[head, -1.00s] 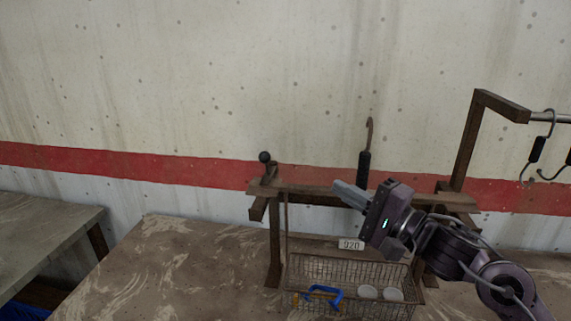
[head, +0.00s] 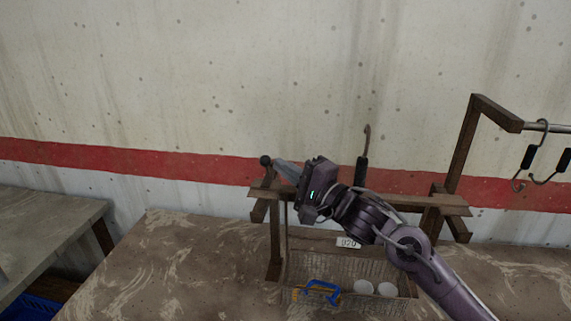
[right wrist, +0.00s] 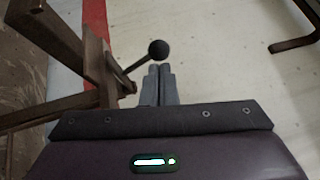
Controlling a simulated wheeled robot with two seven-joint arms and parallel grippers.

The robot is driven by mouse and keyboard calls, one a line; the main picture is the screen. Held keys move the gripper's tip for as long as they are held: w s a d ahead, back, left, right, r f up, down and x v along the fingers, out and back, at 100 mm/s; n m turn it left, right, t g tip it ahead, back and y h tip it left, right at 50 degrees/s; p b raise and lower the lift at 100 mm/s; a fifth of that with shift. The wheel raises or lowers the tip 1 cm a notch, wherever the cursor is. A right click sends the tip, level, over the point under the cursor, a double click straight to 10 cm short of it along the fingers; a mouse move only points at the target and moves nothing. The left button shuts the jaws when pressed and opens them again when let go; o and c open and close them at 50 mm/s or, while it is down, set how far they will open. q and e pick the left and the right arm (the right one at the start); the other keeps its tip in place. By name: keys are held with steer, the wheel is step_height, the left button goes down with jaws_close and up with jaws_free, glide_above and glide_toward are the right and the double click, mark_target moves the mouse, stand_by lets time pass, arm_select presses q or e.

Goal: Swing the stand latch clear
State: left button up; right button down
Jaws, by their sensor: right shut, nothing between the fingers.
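The stand (head: 400,203) is a brown wooden frame on the table. Its latch (head: 266,161) has a black ball knob and stands at the stand's left end. In the right wrist view the latch knob (right wrist: 159,50) sits on a thin rod just ahead of the fingertips. My right gripper (head: 279,165) is shut and empty, its fingertips close to the right of the knob. It also shows in the right wrist view (right wrist: 160,68), fingers together. Whether the fingers touch the knob or rod I cannot tell. My left gripper is not in view.
A wire basket (head: 340,270) under the stand holds a blue-handled item (head: 322,288) and white round things (head: 375,288). A black-handled hook (head: 362,165) stands behind the crossbar. More hooks (head: 540,158) hang from a rail at right. The table's left part is clear.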

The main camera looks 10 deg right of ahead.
mark_target(262, 165)
steer(key=shift+w, duration=0.1)
steer(key=a+h+p, duration=0.1)
steer(key=a+m+t+h+p, duration=0.1)
steer(key=a+p, duration=0.1)
steer(key=shift+w+r+m, duration=0.1)
steer(key=shift+r+m, duration=0.1)
steer(key=shift+m, duration=0.1)
steer(key=shift+a+f, duration=0.15)
steer(key=shift+a, duration=0.3)
steer(key=shift+w+f, duration=0.1)
